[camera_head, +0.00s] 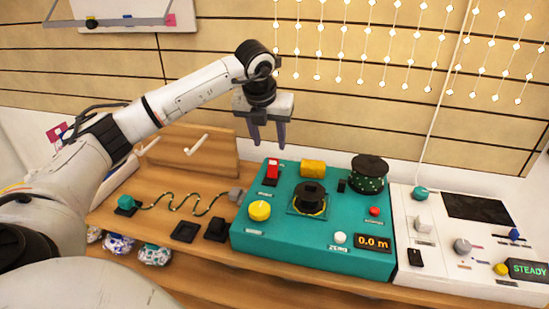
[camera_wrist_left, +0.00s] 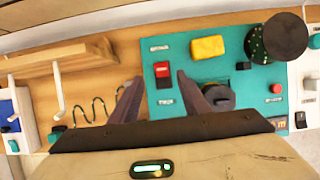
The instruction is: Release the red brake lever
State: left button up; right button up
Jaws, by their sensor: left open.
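The red brake lever (camera_head: 272,168) stands at the back left of the teal control panel (camera_head: 270,235). It also shows in the left wrist view (camera_wrist_left: 162,70), as a red and dark rocker-like piece with small white labels by it. My left gripper (camera_head: 268,145) points down with its two dark fingers apart and nothing between them. It appears above and just behind the lever, apart from it. In the left wrist view the lever shows between the fingers (camera_wrist_left: 159,85), beyond their tips. My right gripper is in neither view.
The panel carries a yellow block (camera_head: 313,168), a dark spool (camera_head: 369,173), a black knob (camera_head: 310,194), a yellow button (camera_head: 260,211) and a "0.0 m" display (camera_head: 374,243). A wooden rack with white pegs (camera_head: 197,144) stands left. A white console (camera_head: 450,270) stands right.

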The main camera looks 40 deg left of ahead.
aim_at(273, 160)
pick_arm(q)
jog(key=b+x, duration=0.1)
jog(key=x, duration=0.7)
jog(key=shift+d+f, duration=0.1)
jog(key=c, duration=1.1)
